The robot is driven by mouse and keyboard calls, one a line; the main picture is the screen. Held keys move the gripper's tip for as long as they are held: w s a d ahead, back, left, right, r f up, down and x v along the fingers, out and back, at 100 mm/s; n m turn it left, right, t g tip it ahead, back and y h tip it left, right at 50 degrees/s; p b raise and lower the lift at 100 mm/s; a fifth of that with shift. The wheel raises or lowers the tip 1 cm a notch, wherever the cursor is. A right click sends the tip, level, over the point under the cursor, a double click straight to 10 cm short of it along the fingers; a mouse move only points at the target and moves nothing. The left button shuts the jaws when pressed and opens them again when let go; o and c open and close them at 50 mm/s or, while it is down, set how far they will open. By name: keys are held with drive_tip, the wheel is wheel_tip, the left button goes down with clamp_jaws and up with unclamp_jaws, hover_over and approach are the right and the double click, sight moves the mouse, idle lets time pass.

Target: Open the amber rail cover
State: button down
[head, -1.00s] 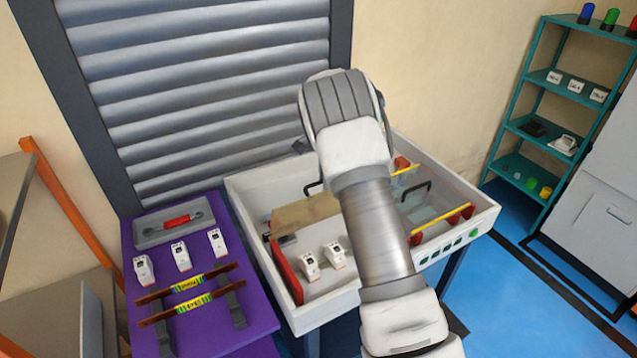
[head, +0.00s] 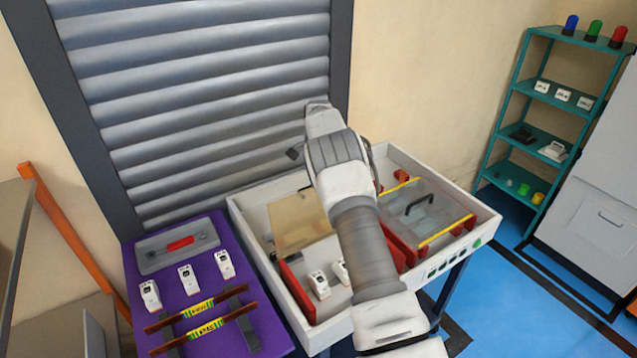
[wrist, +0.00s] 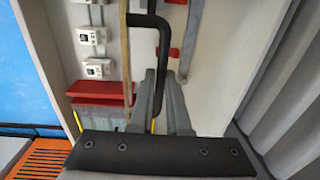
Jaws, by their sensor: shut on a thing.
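The amber rail cover (head: 298,222) is a see-through tan panel in the white cabinet tray, left of my arm in the head view. It looks tilted up, and its right part is hidden by my arm. In the wrist view the cover (wrist: 126,50) shows nearly edge-on as a thin tan strip. Its black bent handle (wrist: 163,45) runs down between the fingers of my gripper (wrist: 163,98), which is shut on it. The fingertips are hidden behind my arm in the head view.
A clear cover (head: 425,210) with a black handle and yellow edge lies at the tray's right. White breakers (head: 319,285) stand in the tray. A purple table (head: 265,335) with breakers and striped bars is at left. A grey shutter (head: 200,70) rises close behind.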

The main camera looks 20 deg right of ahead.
drive_tip(key=shift+w+a+f, duration=0.25)
drive_tip(key=shift+w+a, duration=0.05)
drive_tip(key=shift+w, duration=0.3)
drive_tip(key=c, duration=0.9)
unclamp_jaws()
drive_tip(key=shift+r, duration=0.1)
drive_tip(key=r, duration=0.5)
drive_tip(key=r+p, duration=0.1)
drive_tip(key=r, duration=0.5)
drive_tip(key=s+r, duration=0.1)
drive_tip(key=r, duration=0.5)
drive_tip(key=shift+d+r, duration=0.2)
